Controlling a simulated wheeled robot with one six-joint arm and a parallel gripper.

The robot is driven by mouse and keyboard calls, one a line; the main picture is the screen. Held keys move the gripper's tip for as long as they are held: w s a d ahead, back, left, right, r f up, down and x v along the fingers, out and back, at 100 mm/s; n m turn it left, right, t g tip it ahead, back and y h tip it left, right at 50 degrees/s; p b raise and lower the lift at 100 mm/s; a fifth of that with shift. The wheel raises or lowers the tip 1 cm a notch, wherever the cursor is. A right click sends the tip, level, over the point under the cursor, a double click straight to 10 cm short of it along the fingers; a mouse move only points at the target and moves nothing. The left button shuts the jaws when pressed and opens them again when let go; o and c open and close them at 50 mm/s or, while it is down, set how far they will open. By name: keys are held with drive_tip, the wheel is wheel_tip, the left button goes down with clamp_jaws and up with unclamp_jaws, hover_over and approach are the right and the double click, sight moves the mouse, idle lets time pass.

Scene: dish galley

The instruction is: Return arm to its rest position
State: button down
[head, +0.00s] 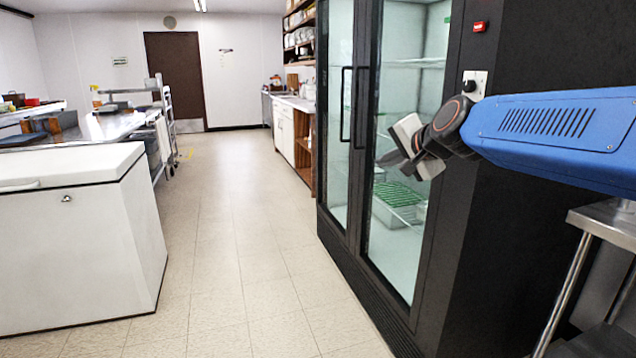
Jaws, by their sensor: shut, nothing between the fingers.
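My arm reaches in from the right edge, its blue link in front of the side of a black fridge (500,230) with glass doors. My gripper (388,160) is at the end of the arm, pointing left in front of the right glass door (395,240). It is shut with nothing in it. I cannot tell how far the fingertips are from the glass.
A white chest freezer (75,240) stands at the left, with a steel counter (100,128) and a wheeled rack (165,125) behind it. A steel table (610,222) is at the lower right. The tiled aisle (235,230) is clear toward a brown door (174,80).

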drive_tip(key=s+d+f+n+g+h, duration=0.1)
drive_tip(key=s+d+f+n+g, duration=0.1)
drive_tip(key=s+f, duration=0.6)
drive_tip(key=s+d+f+n+g+h, duration=0.2)
drive_tip(key=s+d+f+n, duration=0.2)
drive_tip(key=s+f, duration=0.5)
drive_tip(key=s+d+f+n+g+h, duration=0.1)
drive_tip(key=s+d+f+n+g, duration=0.2)
drive_tip(key=s, duration=1.5)
drive_tip(key=d+f, duration=0.3)
drive_tip(key=f, duration=0.3)
drive_tip(key=shift+s+d+f, duration=0.2)
drive_tip(key=shift+s+d, duration=0.1)
drive_tip(key=shift+s, duration=0.05)
